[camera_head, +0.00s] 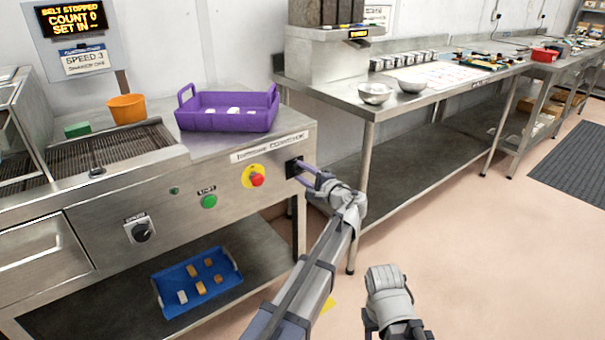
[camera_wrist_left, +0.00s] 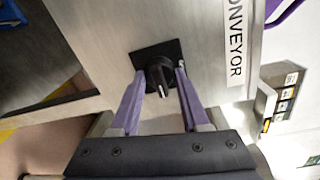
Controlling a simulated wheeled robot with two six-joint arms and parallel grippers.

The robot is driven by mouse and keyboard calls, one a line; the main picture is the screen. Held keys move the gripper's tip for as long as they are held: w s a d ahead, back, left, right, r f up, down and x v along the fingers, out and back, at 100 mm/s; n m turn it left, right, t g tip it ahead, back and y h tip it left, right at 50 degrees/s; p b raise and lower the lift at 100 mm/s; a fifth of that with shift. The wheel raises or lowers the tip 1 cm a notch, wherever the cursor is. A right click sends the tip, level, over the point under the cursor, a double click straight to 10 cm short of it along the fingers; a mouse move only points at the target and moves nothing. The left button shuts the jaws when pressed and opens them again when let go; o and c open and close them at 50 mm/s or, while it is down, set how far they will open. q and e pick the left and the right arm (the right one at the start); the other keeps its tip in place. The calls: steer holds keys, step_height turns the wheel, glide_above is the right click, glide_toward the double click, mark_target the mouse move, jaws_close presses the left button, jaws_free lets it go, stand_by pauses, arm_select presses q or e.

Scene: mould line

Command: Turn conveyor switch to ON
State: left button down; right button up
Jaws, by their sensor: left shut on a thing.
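The conveyor switch is a black rotary knob on a square black plate (camera_head: 292,168), at the right end of the steel conveyor's front panel. In the left wrist view the knob (camera_wrist_left: 158,75) sits between the purple fingers, with a pale mark on its lower end. My left gripper (camera_head: 303,173) is shut on the knob, its fingertips close to the plate; it also shows in the left wrist view (camera_wrist_left: 160,80). The switch's ON and OFF lettering cannot be read. My right arm's grey end part (camera_head: 388,292) is low over the floor; its fingers cannot be made out.
On the panel are a green start button (camera_head: 209,201), a red stop button (camera_head: 257,180) and a speed knob (camera_head: 141,232). A purple tray (camera_head: 226,122) and an orange bucket (camera_head: 127,109) stand on top. A display (camera_head: 73,18) reads "BELT STOPPED". A steel table (camera_head: 440,97) stands right.

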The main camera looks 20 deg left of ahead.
stand_by(0.3)
arm_select(q)
steer(key=shift+c, duration=2)
jaws_free()
steer(key=v, duration=0.8)
